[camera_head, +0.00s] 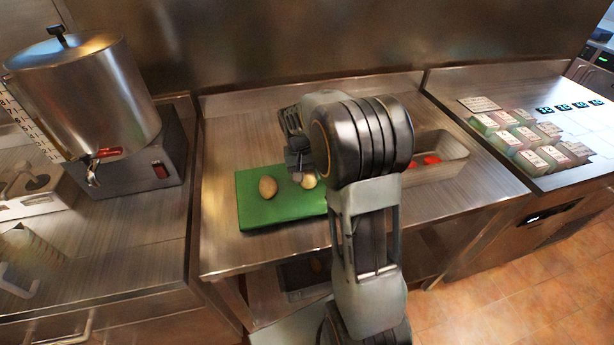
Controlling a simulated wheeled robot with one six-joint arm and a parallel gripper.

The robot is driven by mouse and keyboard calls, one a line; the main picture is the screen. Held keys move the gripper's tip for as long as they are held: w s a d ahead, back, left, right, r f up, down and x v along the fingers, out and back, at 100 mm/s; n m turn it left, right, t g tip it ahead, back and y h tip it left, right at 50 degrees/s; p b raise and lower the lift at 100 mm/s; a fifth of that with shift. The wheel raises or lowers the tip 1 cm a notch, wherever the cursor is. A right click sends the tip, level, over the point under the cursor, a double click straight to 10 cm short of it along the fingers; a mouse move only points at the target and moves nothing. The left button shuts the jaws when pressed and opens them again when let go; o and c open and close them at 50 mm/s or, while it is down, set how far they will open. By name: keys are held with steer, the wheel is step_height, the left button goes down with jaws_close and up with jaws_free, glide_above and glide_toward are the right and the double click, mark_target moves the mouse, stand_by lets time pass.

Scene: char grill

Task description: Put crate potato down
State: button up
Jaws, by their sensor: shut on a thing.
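A green cutting board (256,208) lies on the steel table, left of my arm. One brown potato (268,187) rests on the board, apart from my gripper. A second, paler potato (309,181) is at my gripper (303,176), over the right part of the board. My gripper points down and is shut on this second potato. My arm hides part of the board's right side. I cannot tell whether the held potato touches the board.
A metal tray (440,172) with red items stands right of my arm. A steel urn (88,90) stands on the left counter. Several small labelled boxes (530,160) sit on the right counter. A crate (300,278) is on the lower shelf. The table behind the board is clear.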

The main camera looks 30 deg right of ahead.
steer(key=shift+f, duration=0.45)
steer(key=shift+f, duration=0.15)
steer(key=o, duration=1)
steer(key=r, duration=0.3)
steer(key=w+r, duration=0.1)
steer(key=r, duration=0.3)
steer(key=a+r, duration=0.1)
steer(key=r, duration=0.3)
steer(key=shift+w+r, duration=0.1)
steer(key=shift+w, duration=0.15)
steer(key=s+a+n+t, duration=0.2)
steer(key=s+a, duration=0.2)
steer(key=s, duration=0.4)
steer(key=s+a+f+n+t+y, duration=0.1)
steer(key=s+a+t, duration=0.2)
steer(key=s, duration=0.6)
steer(key=shift+s+a+n+t, duration=0.3)
steer(key=shift+a+n, duration=0.1)
steer(key=shift+a, duration=0.1)
steer(key=shift+d+f, duration=0.1)
